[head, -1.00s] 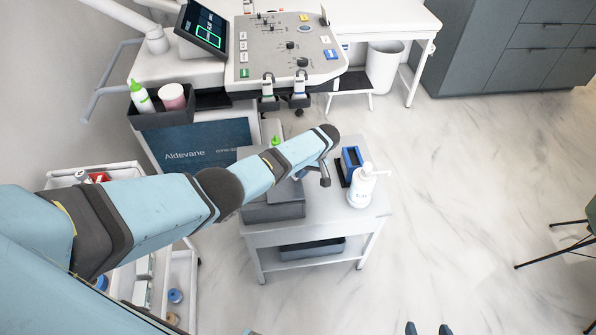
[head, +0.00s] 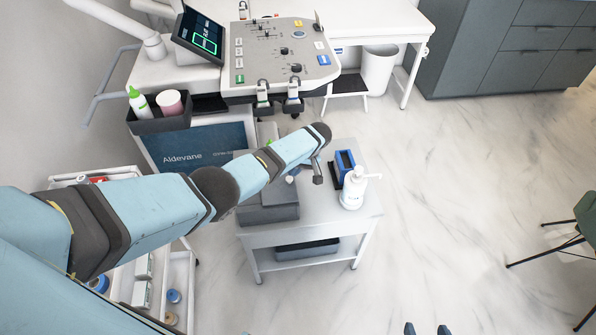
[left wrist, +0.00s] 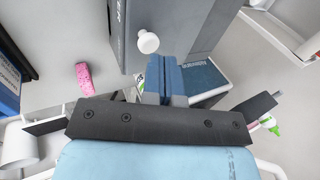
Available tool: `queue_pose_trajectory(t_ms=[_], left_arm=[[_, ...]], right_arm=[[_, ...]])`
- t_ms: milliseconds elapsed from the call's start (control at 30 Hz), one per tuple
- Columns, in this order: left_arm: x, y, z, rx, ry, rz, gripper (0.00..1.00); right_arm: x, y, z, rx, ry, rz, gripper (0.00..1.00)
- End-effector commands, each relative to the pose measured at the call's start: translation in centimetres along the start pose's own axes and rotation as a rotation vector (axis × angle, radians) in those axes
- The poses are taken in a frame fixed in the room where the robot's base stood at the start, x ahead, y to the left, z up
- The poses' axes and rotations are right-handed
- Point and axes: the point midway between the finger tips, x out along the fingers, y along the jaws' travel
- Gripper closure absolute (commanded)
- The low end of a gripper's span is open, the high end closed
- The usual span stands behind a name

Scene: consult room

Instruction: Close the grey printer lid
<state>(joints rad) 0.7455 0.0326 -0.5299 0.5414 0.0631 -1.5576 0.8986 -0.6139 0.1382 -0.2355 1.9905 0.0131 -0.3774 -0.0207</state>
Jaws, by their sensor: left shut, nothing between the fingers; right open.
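The grey printer (head: 268,212) sits on the left part of a small grey side table (head: 320,219). My left arm hides most of its top in the head view, so the lid's angle is unclear there. My left gripper (head: 300,172) is shut and empty beside the printer's upper right side. In the left wrist view, its shut blue fingers (left wrist: 167,78) are in front of a dark grey panel (left wrist: 195,28), close to a white round knob (left wrist: 148,41). I cannot tell whether they touch. My right gripper (head: 426,330) is open at the bottom edge, only its fingertips showing.
A white pump bottle (head: 352,192) and a blue box (head: 344,160) stand to the right on the table. A pink item (left wrist: 83,78) shows in the left wrist view. The ultrasound console (head: 280,55) is behind, a white trolley (head: 180,275) left.

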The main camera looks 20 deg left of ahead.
Motion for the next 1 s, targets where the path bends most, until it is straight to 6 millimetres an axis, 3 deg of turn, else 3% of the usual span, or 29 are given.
queue_pose_trajectory(t_ms=[33, 100, 200, 533, 833, 1000], left_arm=[[-1.4, -1.1, -0.4, -0.002, 0.000, 0.000, 1.00], [-2.0, 0.9, -0.3, 0.001, 0.002, 0.005, 1.00], [-3.9, 2.4, -0.2, 0.001, 0.002, 0.004, 1.00], [-8.1, 5.2, -0.1, -0.001, 0.002, 0.001, 1.00], [-8.4, 5.5, 0.1, 0.004, 0.001, 0.005, 1.00], [-5.3, 6.7, 2.4, 0.081, 0.025, 0.094, 1.00]], right_arm=[[-1.0, 0.0, -1.5, 0.000, 0.002, 0.000, 0.31], [-0.2, 0.2, -0.5, -0.004, 0.012, 0.001, 0.31], [0.2, 0.3, 0.3, -0.005, 0.008, 0.002, 0.31], [1.5, -0.1, 2.1, 0.002, 0.000, -0.001, 0.31], [1.4, 0.0, 2.0, 0.001, 0.002, -0.001, 0.31], [0.9, 0.0, 1.2, 0.000, 0.006, 0.000, 0.31]])
